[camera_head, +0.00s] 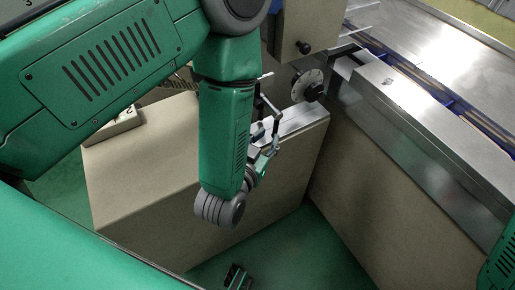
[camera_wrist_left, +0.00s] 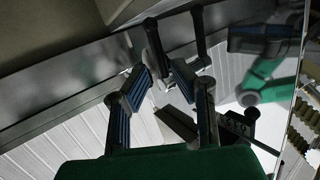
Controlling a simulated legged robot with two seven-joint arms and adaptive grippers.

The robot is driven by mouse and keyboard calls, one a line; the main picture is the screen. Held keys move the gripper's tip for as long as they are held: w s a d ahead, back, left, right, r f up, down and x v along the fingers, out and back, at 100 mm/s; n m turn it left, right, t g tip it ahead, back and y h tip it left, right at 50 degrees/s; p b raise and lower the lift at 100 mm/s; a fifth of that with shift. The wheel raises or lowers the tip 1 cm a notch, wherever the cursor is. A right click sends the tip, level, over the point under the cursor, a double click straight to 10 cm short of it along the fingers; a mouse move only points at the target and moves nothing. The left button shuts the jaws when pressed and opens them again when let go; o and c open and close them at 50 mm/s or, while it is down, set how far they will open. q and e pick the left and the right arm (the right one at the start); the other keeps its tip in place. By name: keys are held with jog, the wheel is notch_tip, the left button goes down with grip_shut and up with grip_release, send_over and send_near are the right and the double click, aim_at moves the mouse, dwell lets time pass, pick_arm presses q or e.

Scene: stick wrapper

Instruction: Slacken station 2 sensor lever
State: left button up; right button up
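My left gripper (camera_head: 268,135) is at the metal-topped edge of a beige cabinet in the head view, beside a thin dark bent rod (camera_head: 268,103) that may be the sensor lever. In the left wrist view its two blue-padded fingers (camera_wrist_left: 160,83) stand apart, with a gap between the tips. Dark rod-like shapes (camera_wrist_left: 153,45) lie just beyond the tips; I cannot tell whether they are the lever or reflections in the metal. No contact with the lever can be made out. My right gripper cannot be made out for certain.
A round dial (camera_head: 308,85) sits behind the gripper, below a beige box with a black knob (camera_head: 303,47). A metal-topped rail (camera_head: 400,95) runs along the right. A white block with a dark mark (camera_head: 120,122) lies at the left. Green floor (camera_head: 290,255) is below.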

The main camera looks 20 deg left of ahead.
pick_arm(q)
jog(key=v, duration=0.6)
jog(key=shift+s, duration=0.2)
jog(key=shift+a, duration=0.15)
